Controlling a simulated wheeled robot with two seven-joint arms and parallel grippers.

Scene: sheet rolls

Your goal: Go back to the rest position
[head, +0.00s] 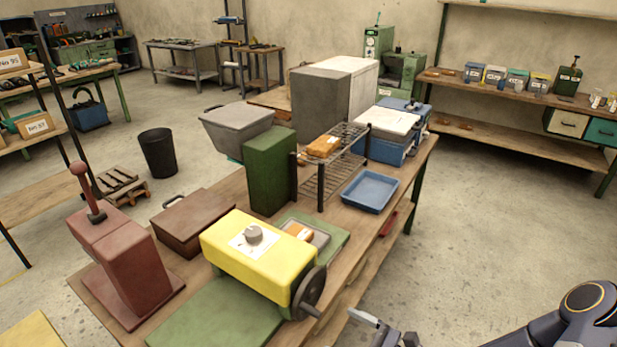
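The wooden workbench (340,240) runs diagonally through the middle of the head view. On it stands a yellow machine (225,246) with a grey knob on top and a dark handwheel (309,292) at its right end. My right gripper (382,327) shows in part at the bottom edge, off the bench's near right side. It appears to hold nothing, but its finger gap is not clear. My dark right arm comes in from the lower right. My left gripper is not in view.
The bench also bears a red lever press (125,260), a brown box (190,222), a green block (270,172), a wire rack (330,170) and a blue tray (369,191). A shelf (500,140) lines the back right. Floor (490,220) right of the bench is clear.

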